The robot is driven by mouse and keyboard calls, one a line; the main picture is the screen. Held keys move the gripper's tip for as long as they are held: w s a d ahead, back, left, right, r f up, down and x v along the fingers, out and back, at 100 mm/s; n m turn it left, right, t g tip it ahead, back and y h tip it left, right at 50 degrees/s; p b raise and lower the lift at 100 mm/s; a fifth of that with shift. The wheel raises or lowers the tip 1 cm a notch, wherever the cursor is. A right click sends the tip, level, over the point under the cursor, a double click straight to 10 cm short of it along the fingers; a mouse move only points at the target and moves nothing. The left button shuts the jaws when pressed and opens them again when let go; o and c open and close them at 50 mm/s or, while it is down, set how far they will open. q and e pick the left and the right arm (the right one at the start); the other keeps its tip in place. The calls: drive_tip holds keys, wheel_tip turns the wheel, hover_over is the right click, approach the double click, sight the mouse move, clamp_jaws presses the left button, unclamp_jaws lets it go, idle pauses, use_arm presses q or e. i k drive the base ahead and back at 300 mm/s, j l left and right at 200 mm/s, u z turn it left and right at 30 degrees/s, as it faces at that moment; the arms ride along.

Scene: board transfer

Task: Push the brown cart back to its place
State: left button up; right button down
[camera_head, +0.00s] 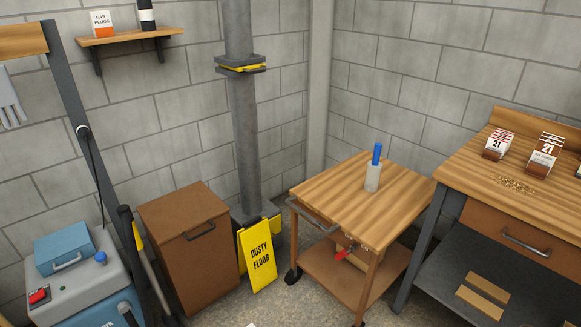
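The brown cart (335,195) stands right of centre, in the corner where the two block walls meet. It has a striped wooden top, a lower brown shelf (335,265) and dark wheels. A dark bar handle (313,216) runs along its left side. A light holder with a blue-handled item (373,172) stands upright on the top. A red object (345,253) shows at the front edge, below the top. Neither of my grippers is in view.
A workbench (490,178) with a drawer stands close at the cart's right. A yellow "dusty floor" sign (258,255) stands left of the cart, before a grey column (246,150). A brown cabinet (190,245) and a grey-blue machine (85,275) are further left. Bare floor (275,300) shows in front.

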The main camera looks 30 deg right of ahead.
sight(335, 201)
drive_tip(key=z, duration=1.35)
